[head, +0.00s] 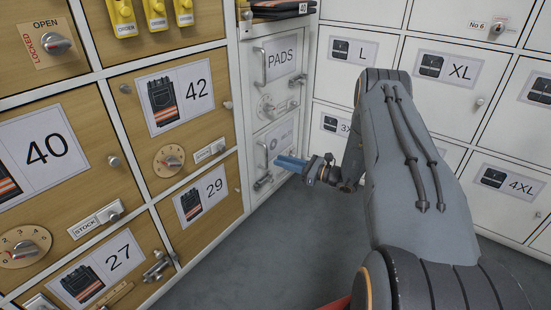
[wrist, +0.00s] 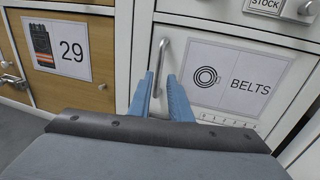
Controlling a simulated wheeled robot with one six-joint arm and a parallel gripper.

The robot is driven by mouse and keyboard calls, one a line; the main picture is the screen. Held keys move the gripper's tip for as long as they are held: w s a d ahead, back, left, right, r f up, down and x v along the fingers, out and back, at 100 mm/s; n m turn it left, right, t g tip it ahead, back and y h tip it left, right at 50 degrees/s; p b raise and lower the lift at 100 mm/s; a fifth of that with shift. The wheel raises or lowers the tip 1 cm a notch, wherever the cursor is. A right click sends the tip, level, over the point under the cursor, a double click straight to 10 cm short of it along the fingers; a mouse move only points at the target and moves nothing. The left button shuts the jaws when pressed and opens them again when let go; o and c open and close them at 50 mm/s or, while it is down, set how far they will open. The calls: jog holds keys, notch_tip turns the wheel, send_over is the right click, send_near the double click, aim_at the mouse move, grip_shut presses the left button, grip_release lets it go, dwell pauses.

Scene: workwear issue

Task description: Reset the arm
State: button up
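My gripper (head: 291,163) has blue fingers and reaches toward the lower white door of the narrow cabinet in the head view. In the wrist view the two fingers of my gripper (wrist: 162,78) stand apart, with nothing held. The vertical metal handle (wrist: 160,58) of the BELTS door (wrist: 175,22) shows between and just above the fingertips. I cannot tell whether the fingers touch it. The door looks shut. My arm stretches forward from the lower right of the head view.
The PADS door (head: 281,90) is above the BELTS door. Wooden lockers such as 42 (head: 173,93) and 29 (head: 202,198) stand at left. White lockers such as XL (head: 444,72) stand at right. Folded dark items (head: 283,8) lie on a shelf. Grey floor (head: 270,255) is clear.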

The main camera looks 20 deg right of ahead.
jog(key=shift+s, duration=0.1)
dwell(0.4)
